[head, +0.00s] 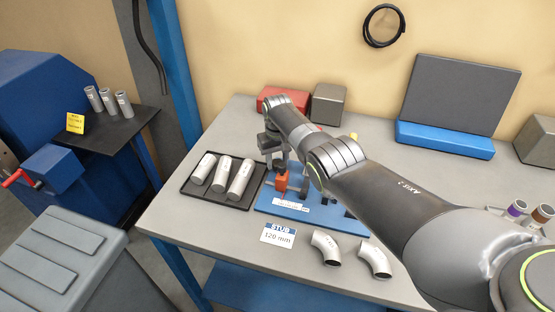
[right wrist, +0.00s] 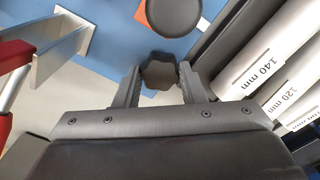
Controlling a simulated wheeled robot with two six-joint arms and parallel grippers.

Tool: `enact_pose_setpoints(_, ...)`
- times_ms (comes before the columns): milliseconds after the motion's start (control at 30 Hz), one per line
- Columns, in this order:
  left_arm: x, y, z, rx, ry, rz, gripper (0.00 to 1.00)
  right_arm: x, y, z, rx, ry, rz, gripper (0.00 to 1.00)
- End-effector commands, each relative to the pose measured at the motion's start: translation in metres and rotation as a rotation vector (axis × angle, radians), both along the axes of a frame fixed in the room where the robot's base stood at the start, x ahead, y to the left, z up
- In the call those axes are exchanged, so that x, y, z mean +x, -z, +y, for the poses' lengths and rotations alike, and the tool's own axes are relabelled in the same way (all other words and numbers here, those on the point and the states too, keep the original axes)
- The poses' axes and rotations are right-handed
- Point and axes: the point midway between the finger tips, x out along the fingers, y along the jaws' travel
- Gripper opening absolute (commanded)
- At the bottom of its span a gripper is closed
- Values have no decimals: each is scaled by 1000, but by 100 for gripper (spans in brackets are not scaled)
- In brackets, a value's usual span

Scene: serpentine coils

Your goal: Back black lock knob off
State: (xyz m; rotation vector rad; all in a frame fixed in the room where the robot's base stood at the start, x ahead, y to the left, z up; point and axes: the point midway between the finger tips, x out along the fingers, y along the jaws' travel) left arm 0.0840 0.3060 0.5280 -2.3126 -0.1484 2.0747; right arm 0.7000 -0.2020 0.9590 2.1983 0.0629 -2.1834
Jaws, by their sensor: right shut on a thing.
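The black lock knob (right wrist: 158,72) is a small dark lobed knob. In the right wrist view it sits between the two fingers of my right gripper (right wrist: 157,82), which is shut on it. In the head view my right gripper (head: 277,162) points down over the orange block (head: 281,184) on the blue fixture plate (head: 325,216); the knob is mostly hidden there. A dark round disc (right wrist: 173,14) lies just beyond the knob in the wrist view, over an orange part. My left gripper is not in view.
A black tray (head: 225,200) with silver tubes stands close left of the fixture. A "STUB 120 mm" card (head: 278,236) and two bent pipes (head: 325,248) lie in front. A red box (head: 282,98) and a grey box (head: 328,104) stand behind. The table's left-front area is clear.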

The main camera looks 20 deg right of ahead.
Motion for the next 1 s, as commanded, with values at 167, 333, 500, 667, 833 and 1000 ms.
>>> enact_pose_setpoints(167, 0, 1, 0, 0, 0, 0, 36, -6, 8, 1, 3, -24, 18, 14)
enact_pose_setpoints(333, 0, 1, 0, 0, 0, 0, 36, -6, 8, 1, 3, -29, 19, 14)
enact_pose_setpoints(500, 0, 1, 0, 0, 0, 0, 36, -6, 8, 1, 3, -29, 20, 14)
enact_pose_setpoints(667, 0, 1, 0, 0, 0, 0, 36, -5, 7, 1, 3, -28, 18, 46)
enact_pose_setpoints(833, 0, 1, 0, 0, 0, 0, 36, -3, 5, 1, 1, -28, 11, 46)
enact_pose_setpoints(1000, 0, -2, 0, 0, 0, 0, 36, -2, -1, 0, 1, -28, 7, 46)
